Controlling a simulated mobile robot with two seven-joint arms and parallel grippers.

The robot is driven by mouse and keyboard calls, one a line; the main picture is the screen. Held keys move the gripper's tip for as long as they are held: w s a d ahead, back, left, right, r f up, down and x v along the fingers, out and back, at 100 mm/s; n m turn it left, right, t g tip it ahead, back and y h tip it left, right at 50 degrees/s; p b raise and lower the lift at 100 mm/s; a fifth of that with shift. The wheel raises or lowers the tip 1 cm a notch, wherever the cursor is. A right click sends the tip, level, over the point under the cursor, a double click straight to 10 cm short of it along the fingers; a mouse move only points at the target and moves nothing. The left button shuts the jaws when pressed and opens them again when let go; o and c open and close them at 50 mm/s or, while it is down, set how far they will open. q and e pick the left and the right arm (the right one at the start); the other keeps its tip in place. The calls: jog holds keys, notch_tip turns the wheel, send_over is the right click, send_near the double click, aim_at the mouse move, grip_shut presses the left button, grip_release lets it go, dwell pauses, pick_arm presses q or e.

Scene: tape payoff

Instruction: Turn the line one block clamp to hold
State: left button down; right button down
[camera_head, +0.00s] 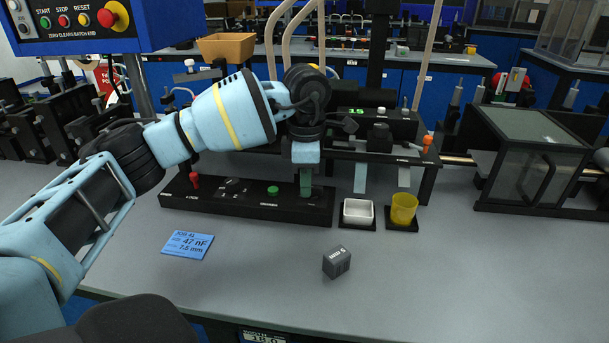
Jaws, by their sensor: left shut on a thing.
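My left gripper (305,190) points down at the strip's right end. It is shut on a small part there, which looks like the block clamp handle. The fingers mostly hide this part, and I cannot tell which way it is turned. The labels on the strip are too small to read. My right gripper is not in view.
A white dish (358,213) and a yellow cup (403,208) stand close right of the gripper. A dark grey box (336,262) and a blue job card (187,245) lie in front. Black machinery (378,135) stands behind. The front right bench is clear.

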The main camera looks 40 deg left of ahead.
pick_arm(q)
jog(key=n+p, duration=0.2)
jog(key=shift+s+d+r+n+p, duration=0.1)
jog(key=shift+d+r+n+p, duration=0.1)
jog(key=shift+r+n+p, duration=0.15)
jog(key=n+p, duration=0.3)
jog(key=shift+s+d+n, duration=0.1)
jog(key=shift+d+n, duration=0.1)
jog(key=shift+n, duration=0.05)
jog(key=shift+d+n+p, duration=0.1)
jog(key=shift+n+p, duration=0.9)
jog(key=n+p, duration=0.1)
jog(key=n, duration=0.1)
jog(key=n+p, duration=0.2)
jog(key=shift+d, duration=0.3)
jog(key=n+p, duration=0.2)
jog(key=n, duration=0.1)
jog(key=shift+d, duration=0.15)
jog(key=shift+f+n+p, duration=0.15)
jog(key=shift+n+p, duration=0.25)
jog(key=shift+n, duration=0.2)
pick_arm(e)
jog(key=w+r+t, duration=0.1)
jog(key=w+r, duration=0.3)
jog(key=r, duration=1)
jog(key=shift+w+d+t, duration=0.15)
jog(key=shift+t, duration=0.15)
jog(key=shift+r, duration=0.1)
